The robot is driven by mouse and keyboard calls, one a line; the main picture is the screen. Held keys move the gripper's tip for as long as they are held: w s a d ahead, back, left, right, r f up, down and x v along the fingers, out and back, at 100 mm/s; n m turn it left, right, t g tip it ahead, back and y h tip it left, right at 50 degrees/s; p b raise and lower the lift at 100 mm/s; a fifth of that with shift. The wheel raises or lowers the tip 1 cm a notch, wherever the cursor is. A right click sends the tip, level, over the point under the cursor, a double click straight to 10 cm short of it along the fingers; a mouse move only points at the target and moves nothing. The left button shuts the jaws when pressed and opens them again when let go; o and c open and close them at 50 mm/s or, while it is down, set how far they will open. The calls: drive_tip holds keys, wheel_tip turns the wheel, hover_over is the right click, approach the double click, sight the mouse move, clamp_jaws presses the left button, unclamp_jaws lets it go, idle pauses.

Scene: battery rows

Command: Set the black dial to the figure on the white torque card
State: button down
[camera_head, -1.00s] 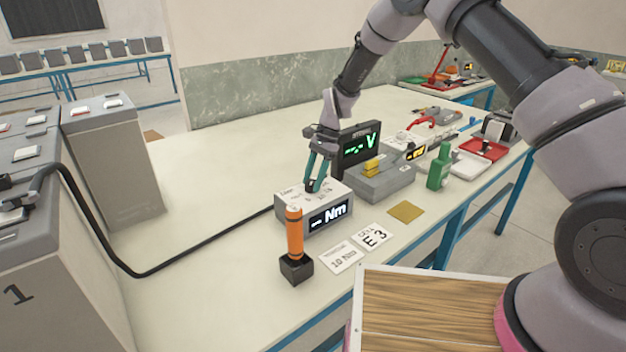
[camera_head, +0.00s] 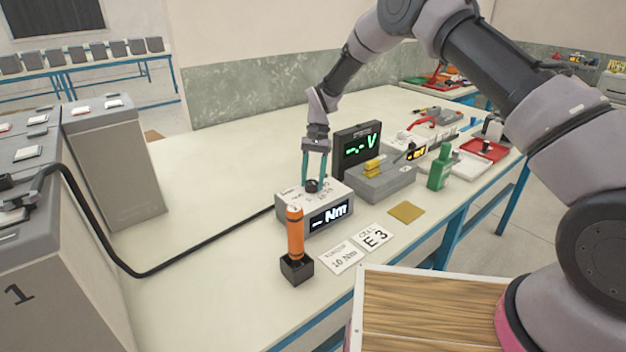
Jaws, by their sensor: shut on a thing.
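The black dial (camera_head: 312,186) sits on top of a grey-white box (camera_head: 290,208). A dark display on the box's front (camera_head: 331,217) shows "Nm" in large white letters; the small characters left of it are too small to read. My gripper (camera_head: 313,182) points straight down with its two teal fingers closed on the dial, one on each side. The white torque card (camera_head: 341,258) lies flat on the table in front of the box and reads "10 Nm". The figures printed around the dial are too small to read.
An orange-handled tool (camera_head: 295,235) stands upright in a black holder just in front of the box. A white card (camera_head: 374,237) reads "E 3". A voltage display (camera_head: 358,148), a grey block (camera_head: 382,184) and a green bottle (camera_head: 440,168) stand to the right. The table's left side holds a black cable (camera_head: 190,255).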

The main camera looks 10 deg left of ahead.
drive_tip(key=shift+n+h, duration=0.3)
drive_tip(key=shift+n, duration=0.6)
drive_tip(key=shift+c, duration=1.6)
unclamp_jaws()
drive_tip(key=shift+r, duration=0.1)
drive_tip(key=v, duration=1)
drive_tip(key=shift+a+r, duration=0.15)
drive_tip(key=shift+r, duration=0.15)
drive_tip(key=shift+w, duration=0.15)
